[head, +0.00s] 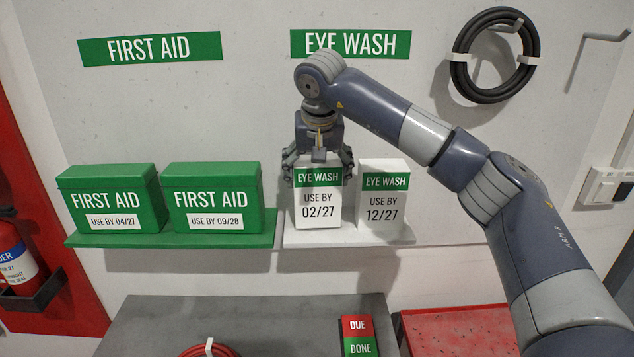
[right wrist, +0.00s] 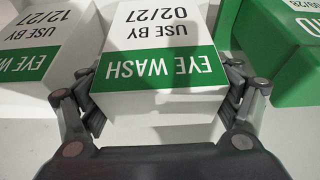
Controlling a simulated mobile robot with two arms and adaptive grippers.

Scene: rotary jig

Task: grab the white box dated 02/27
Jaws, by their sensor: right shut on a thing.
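The white eye wash box dated 02/27 (head: 318,212) stands upright on the white shelf (head: 395,238), with a green band across its upper front. My right gripper (head: 318,172) comes down over it from above and is shut on its two sides near the top. In the right wrist view the box (right wrist: 165,60) appears upside down between the fingers (right wrist: 160,105). A similar white box dated 12/27 (head: 383,205) stands just right of it, and it also shows in the right wrist view (right wrist: 45,45). My left gripper is not in view.
Two green first aid boxes (head: 110,200) (head: 215,195) stand on a green shelf (head: 250,240) to the left. A grey bench (head: 150,320) with a red and green due/done block (head: 358,335) lies below. A black hose coil (head: 460,75) hangs at upper right.

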